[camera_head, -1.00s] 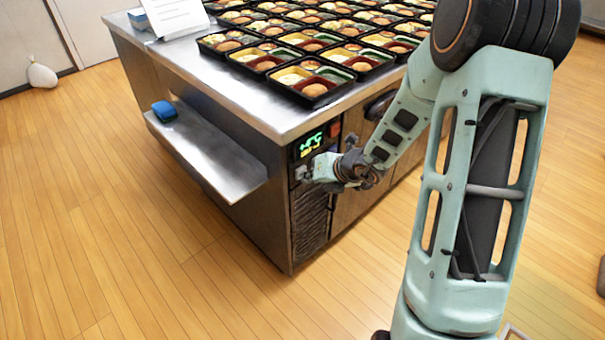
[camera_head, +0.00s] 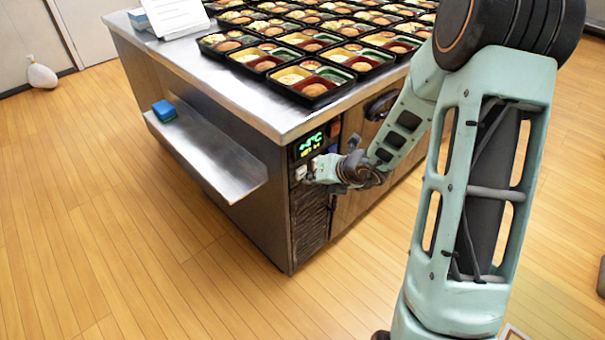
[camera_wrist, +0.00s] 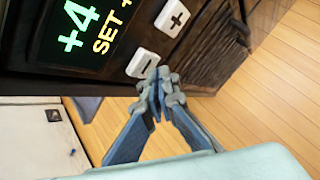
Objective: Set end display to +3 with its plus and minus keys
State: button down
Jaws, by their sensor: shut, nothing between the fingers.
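The end display (camera_wrist: 84,30) is a black panel with green and yellow figures. In the wrist view its large green figure reads +4, and the yellow SET line is cut off after a plus sign. The display also shows in the head view (camera_head: 310,146) on the counter's end. The white minus key (camera_wrist: 142,63) and white plus key (camera_wrist: 172,18) sit below the display. My gripper (camera_wrist: 158,80) is shut and empty, its tips close by the minus key. I cannot tell whether they touch it. The gripper also shows in the head view (camera_head: 314,177).
The steel counter (camera_head: 235,95) carries many filled bento trays (camera_head: 313,87). A side shelf (camera_head: 215,160) juts out left of the display, with a blue block (camera_head: 164,111) on it. A dark louvred grille (camera_head: 309,225) is below the keys.

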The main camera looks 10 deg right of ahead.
jog(key=shift+s+d, duration=0.15)
jog(key=shift+s, duration=0.05)
jog(key=s+d, duration=0.1)
jog(key=s, duration=0.1)
jog(key=s+d, duration=0.2)
dwell(0.6)
dwell(1.0)
